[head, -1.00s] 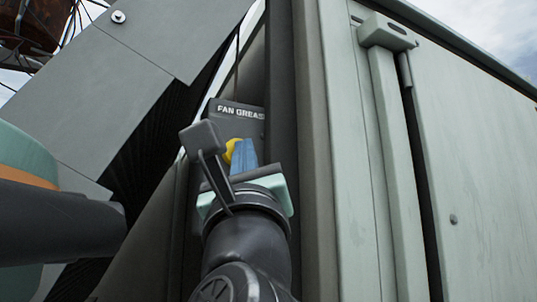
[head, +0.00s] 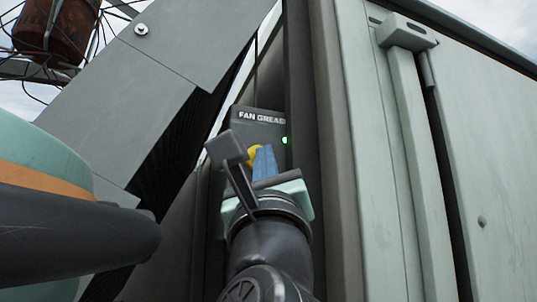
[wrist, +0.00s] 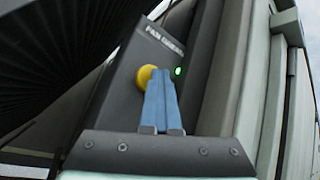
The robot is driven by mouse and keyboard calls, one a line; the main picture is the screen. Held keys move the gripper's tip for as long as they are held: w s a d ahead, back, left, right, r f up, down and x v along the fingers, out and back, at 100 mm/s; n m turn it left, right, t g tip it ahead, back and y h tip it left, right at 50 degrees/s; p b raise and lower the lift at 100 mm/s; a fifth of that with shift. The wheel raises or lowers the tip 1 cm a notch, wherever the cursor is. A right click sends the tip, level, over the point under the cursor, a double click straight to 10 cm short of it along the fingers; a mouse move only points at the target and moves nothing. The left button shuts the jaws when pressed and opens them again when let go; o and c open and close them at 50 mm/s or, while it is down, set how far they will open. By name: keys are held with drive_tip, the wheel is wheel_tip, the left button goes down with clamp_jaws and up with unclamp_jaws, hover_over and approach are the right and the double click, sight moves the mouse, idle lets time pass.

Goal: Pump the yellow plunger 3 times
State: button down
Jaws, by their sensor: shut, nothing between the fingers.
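The yellow plunger (wrist: 146,76) is a round knob on the front of a dark box labelled "FAN GREASE" (wrist: 130,90). The plunger shows in the head view (head: 254,156), partly hidden behind my gripper's blue fingers. My gripper (wrist: 163,74) is shut and empty, its fingertips right at the plunger's right side. I cannot tell whether they touch it. A small green light (wrist: 179,71) glows on the box, to the right of the plunger; it also shows in the head view (head: 285,140).
A pale green cabinet panel with a vertical handle (head: 415,130) stands close on the right. A slanted grey panel (head: 130,90) and dark pleated fins (wrist: 60,50) are on the left. The box sits in a narrow gap between them.

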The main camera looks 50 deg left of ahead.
drive_tip(key=shift+d+f, duration=0.1)
idle(0.3)
drive_tip(key=s+d+b, duration=0.1)
drive_tip(key=s+d, duration=0.1)
drive_tip(key=d, duration=0.3)
drive_tip(key=shift+s+d, duration=0.2)
drive_tip(key=shift+d, duration=0.1)
idle(0.8)
